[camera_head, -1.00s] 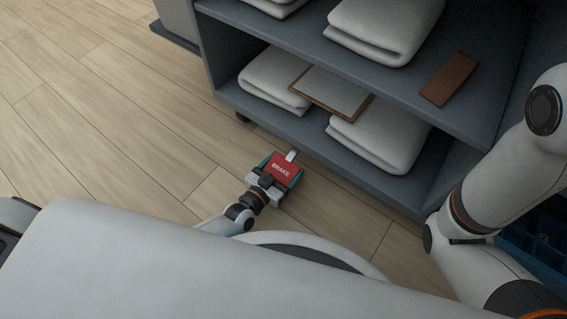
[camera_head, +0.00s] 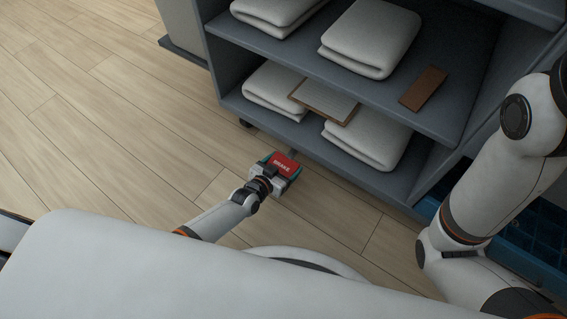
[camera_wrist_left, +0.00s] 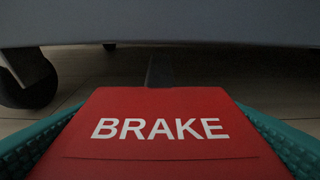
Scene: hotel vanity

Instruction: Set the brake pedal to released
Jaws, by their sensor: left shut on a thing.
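The red brake pedal (camera_head: 285,164), lettered BRAKE, sits low at the front edge of the grey shelf cart, near the floor. It fills the lower middle of the left wrist view (camera_wrist_left: 160,128), with a dark bar running from it back under the cart. My left gripper (camera_head: 279,170) is shut on the pedal, with one teal finger along each side of it. The wrist view does not show whether the pedal is up or down. My right arm shows at the right, but its gripper is out of view.
The grey cart (camera_head: 330,178) holds folded white towels (camera_head: 365,145), a clipboard (camera_head: 325,101) and a brown item (camera_head: 423,88). A caster wheel (camera_wrist_left: 28,80) stands left of the pedal. A blue crate (camera_head: 495,245) is at the right. Wooden floor at left is clear.

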